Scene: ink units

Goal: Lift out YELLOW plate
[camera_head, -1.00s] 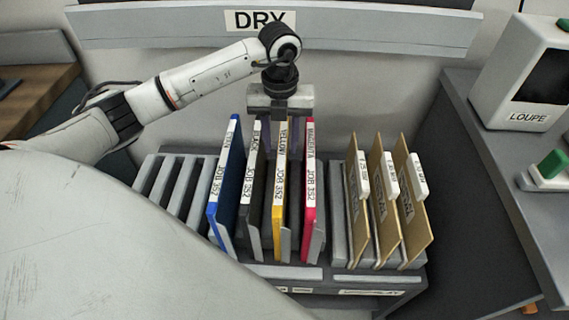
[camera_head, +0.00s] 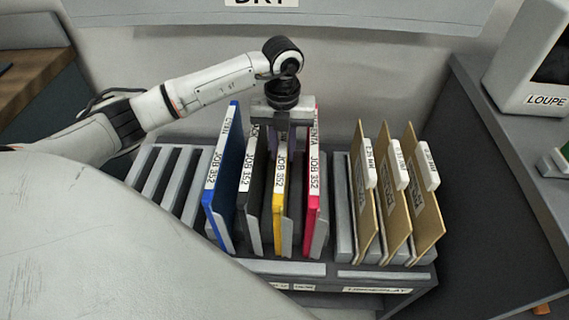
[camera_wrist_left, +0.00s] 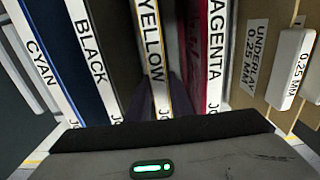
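The yellow plate (camera_head: 278,205) stands upright in the rack (camera_head: 285,267), between the black plate (camera_head: 250,190) and the magenta plate (camera_head: 314,195). My left gripper (camera_head: 283,132) points down at its upper end and hides the top of its label in the head view. In the left wrist view the label of the yellow plate (camera_wrist_left: 151,40) runs down to between dark finger shapes (camera_wrist_left: 158,105). Whether the fingers are open or closed on it cannot be made out. My right gripper is not in view.
The blue cyan plate (camera_head: 224,175) stands left of the black one, with empty grey slots (camera_head: 165,180) further left. Several tan underlay sheets (camera_head: 400,205) with white tabs stand at right. A LOUPE device (camera_head: 535,90) sits on the right bench.

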